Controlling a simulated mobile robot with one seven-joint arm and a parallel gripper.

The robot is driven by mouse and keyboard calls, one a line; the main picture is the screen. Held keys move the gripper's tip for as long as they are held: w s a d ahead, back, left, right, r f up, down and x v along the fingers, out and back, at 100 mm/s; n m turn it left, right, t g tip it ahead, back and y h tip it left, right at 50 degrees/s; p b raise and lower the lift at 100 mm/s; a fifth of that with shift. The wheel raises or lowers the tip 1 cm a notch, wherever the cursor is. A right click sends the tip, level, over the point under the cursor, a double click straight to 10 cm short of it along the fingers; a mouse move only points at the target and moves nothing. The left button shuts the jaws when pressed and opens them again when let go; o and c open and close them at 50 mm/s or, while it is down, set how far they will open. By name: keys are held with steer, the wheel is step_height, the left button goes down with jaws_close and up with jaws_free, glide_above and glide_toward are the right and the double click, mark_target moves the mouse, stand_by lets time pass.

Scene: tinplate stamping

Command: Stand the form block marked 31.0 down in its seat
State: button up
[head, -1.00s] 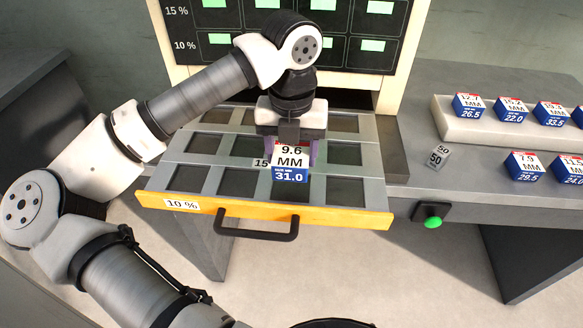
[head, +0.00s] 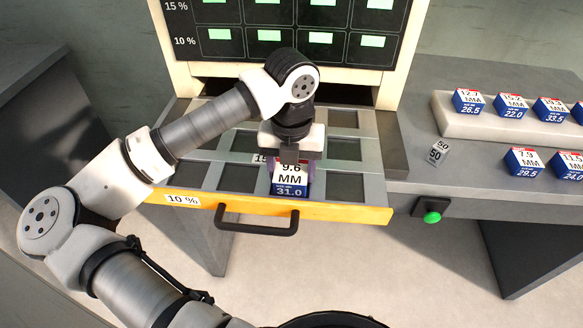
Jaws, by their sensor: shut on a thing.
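The form block marked 31.0 (head: 289,181) is white, blue and red and also reads 9.6 MM. My gripper (head: 290,168) is shut on it, with purple pads at its left and right sides. The block looks upright, at the front row of the pulled-out drawer (head: 345,211), third column from the left. It hides the seat under it, and I cannot tell whether its base is above the seat or inside it. The drawer has a grey grid of dark, empty-looking seats and an orange front marked 10 %. My wrist covers part of the back rows.
A black handle (head: 256,229) sticks out from the drawer front. On the right bench are a small block marked 50 (head: 437,152), several form blocks such as 29.5 (head: 523,161), and a pale raised stand (head: 450,124) with more. A green button (head: 432,217) is below.

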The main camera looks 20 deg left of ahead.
mark_target(291, 168)
steer(key=shift+f, duration=0.25)
steer(key=o, duration=1)
steer(key=shift+s, duration=0.1)
steer(key=shift+o, duration=0.6)
steer(key=shift+d+r, duration=0.1)
steer(key=shift+r, duration=0.05)
steer(key=shift+r+p, duration=0.25)
steer(key=shift+p, duration=0.25)
steer(key=shift+r, duration=0.35)
step_height(291, 168, up, 11)
steer(key=b, duration=0.1)
steer(key=shift+r+b, duration=0.15)
steer(key=shift+b, duration=0.2)
